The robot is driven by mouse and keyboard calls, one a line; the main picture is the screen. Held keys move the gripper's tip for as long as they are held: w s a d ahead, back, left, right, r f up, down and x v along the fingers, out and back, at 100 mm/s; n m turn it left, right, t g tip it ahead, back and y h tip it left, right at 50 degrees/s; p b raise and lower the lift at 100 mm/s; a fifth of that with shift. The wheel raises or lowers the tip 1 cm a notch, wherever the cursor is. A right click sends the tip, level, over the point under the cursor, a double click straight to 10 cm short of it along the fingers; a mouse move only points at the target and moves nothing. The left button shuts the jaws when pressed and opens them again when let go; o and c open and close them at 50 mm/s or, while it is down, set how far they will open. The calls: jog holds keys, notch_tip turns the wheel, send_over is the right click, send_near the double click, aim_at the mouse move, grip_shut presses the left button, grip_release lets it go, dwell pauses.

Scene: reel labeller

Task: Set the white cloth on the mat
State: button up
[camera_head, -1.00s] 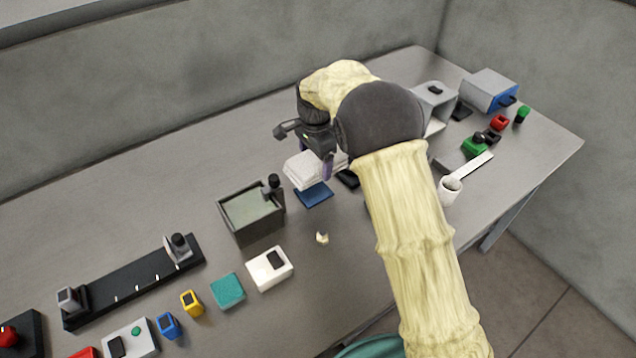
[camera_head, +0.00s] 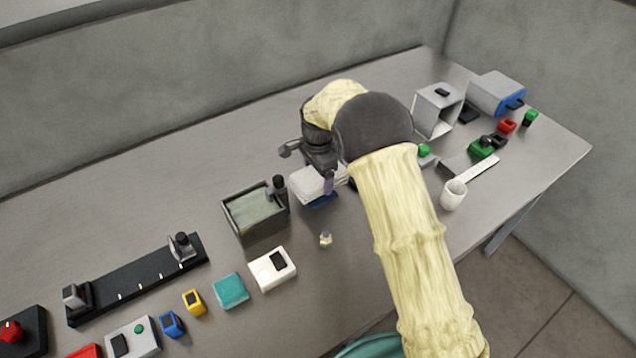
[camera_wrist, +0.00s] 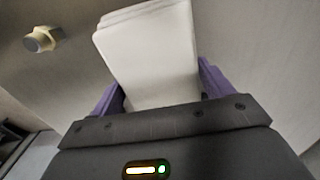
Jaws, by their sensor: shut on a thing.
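The white cloth (camera_head: 316,184) is a folded, layered stack. In the wrist view the cloth (camera_wrist: 150,55) fills the space between the purple fingers of my gripper (camera_wrist: 160,92). In the head view my gripper (camera_head: 329,180) is shut on the cloth, at its right side. The blue mat (camera_head: 324,201) lies on the table under the cloth, and only its front edge shows. The cloth is low over the mat; I cannot tell whether they touch.
A grey open-topped bin (camera_head: 255,213) stands just left of the cloth. A small pale piece (camera_head: 326,239) lies in front, with a white box (camera_head: 273,268) to its left. The table behind the cloth is clear.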

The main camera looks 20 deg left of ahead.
jog(key=shift+f, duration=1.85)
jog(key=shift+f, duration=0.1)
jog(key=o, duration=1.1)
jog(key=shift+c, duration=0.2)
notch_tip(320, 180, up, 12)
jog(key=shift+r+b, duration=0.15)
jog(key=shift+b, duration=0.15)
jog(key=shift+d, duration=0.1)
